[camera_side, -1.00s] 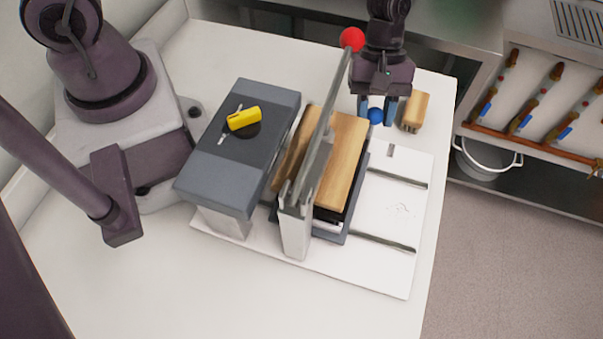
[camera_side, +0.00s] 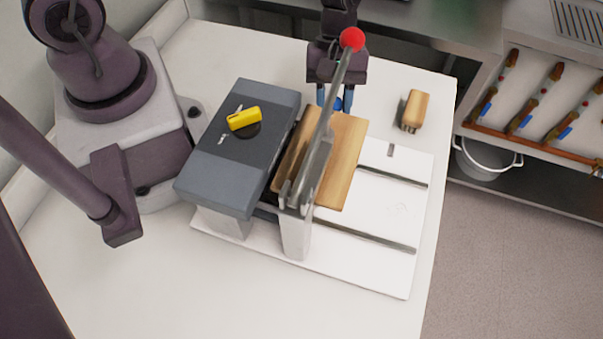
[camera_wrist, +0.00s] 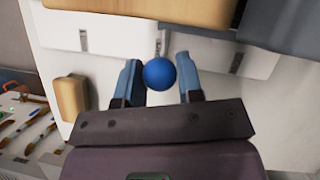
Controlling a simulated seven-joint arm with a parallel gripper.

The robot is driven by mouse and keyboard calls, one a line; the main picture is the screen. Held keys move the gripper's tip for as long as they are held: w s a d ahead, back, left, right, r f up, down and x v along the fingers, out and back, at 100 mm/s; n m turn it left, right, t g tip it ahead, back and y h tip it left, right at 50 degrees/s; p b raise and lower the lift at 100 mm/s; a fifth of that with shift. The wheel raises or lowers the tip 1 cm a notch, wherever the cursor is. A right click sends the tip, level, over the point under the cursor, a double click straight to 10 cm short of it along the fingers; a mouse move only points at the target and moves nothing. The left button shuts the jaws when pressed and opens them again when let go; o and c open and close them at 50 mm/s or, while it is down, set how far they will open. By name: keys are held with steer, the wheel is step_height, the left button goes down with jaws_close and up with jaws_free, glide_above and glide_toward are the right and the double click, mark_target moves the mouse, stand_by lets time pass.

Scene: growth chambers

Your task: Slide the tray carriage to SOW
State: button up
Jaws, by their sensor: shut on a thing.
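The blue ball knob (camera_side: 338,103) of the tray carriage sits between my gripper's fingers (camera_side: 335,97) at the far side of the machine. It also shows in the wrist view (camera_wrist: 159,75), with a blue finger on each side of my gripper (camera_wrist: 159,82). My gripper is shut on the knob. White rail plate (camera_side: 385,205) with two dark slots lies bare to the right of the board. I can read no SOW mark.
The grey block (camera_side: 225,170) with a yellow knob (camera_side: 243,118) stands at the left. A metal lever with a red ball (camera_side: 352,39) rises over the board, near my gripper. A wooden brush (camera_side: 414,110) lies to the right of my gripper. The white table's front is clear.

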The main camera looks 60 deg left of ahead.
steer(key=shift+s+a, duration=1.35)
steer(key=shift+s, duration=0.15)
steer(key=o, duration=0.6)
steer(key=shift+o, duration=0.2)
steer(key=shift+r, duration=0.1)
step_height(320, 180, up, 8)
steer(key=s+a+r+m+t+y, duration=0.1)
steer(key=s+a+r+m+t, duration=0.1)
steer(key=r, duration=0.5)
steer(key=s+a+r+m+t+y, duration=0.2)
steer(key=s+r+m+t, duration=0.1)
steer(key=r+m, duration=0.3)
steer(key=s+a+r+m+t+y, duration=0.1)
steer(key=s+a+r+m+t, duration=0.2)
steer(key=r, duration=0.4)
steer(key=shift+s+r+m+y, duration=0.35)
steer(key=shift+s+m, duration=0.15)
steer(key=shift+m, duration=0.2)
